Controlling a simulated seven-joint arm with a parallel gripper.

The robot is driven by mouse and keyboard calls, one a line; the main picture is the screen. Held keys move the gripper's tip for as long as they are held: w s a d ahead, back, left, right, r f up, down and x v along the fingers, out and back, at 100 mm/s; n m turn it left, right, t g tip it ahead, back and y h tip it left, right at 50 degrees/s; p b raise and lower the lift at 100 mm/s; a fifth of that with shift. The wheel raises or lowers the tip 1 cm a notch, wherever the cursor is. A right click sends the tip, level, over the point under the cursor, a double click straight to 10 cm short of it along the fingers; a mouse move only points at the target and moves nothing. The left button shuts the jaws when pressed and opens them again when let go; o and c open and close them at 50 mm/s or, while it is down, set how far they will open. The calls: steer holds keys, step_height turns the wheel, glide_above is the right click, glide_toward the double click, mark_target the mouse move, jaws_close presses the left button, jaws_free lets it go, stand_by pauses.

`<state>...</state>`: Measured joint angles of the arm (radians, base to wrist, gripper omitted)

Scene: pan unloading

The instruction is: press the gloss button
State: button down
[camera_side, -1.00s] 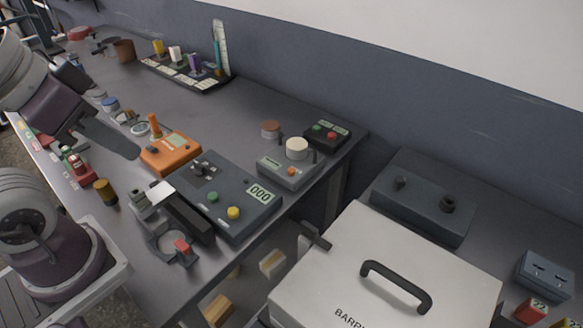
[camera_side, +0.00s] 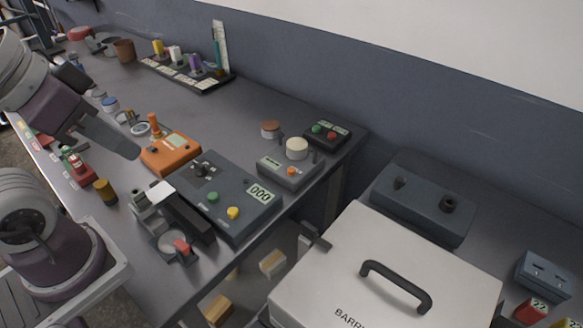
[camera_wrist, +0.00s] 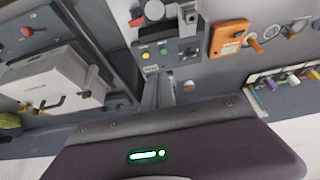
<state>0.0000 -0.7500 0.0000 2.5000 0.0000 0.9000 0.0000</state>
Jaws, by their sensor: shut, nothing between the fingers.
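No button label is legible, so I cannot tell which one is gloss. A dark grey console (camera_side: 225,190) with a "000" display carries a green button (camera_side: 213,197) and a yellow button (camera_side: 233,213); it also shows in the wrist view (camera_wrist: 178,58). A smaller grey unit (camera_side: 285,172) has an orange button (camera_side: 291,171). A black box (camera_side: 327,136) behind it has a green and a red button. My gripper (camera_side: 130,150) is shut and empty, above the bench left of the orange device. Its grey fingers (camera_wrist: 158,88) show in the wrist view, apart from the buttons.
The orange device (camera_side: 170,153) has an upright orange knob. A small stand (camera_side: 160,225) with a red-tipped part sits at the bench's front edge. A white lidded box (camera_side: 350,275) stands right, beyond a gap. The bench behind the orange device is mostly clear.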

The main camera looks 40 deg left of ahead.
stand_by(0.4)
steer(key=w+a+m+t+y, duration=0.15)
steer(key=w+a, duration=0.25)
steer(key=w, duration=0.5)
steer(key=m+t+h, duration=0.1)
steer(key=m+h, duration=0.4)
steer(key=m, duration=0.8)
glide_above(291, 172)
step_height(291, 172, down, 8)
steer(key=shift+s+a+f+n, duration=0.15)
steer(key=shift+a+f+n, duration=0.05)
steer(key=shift+a+n, duration=0.2)
steer(key=shift+f, duration=4.4)
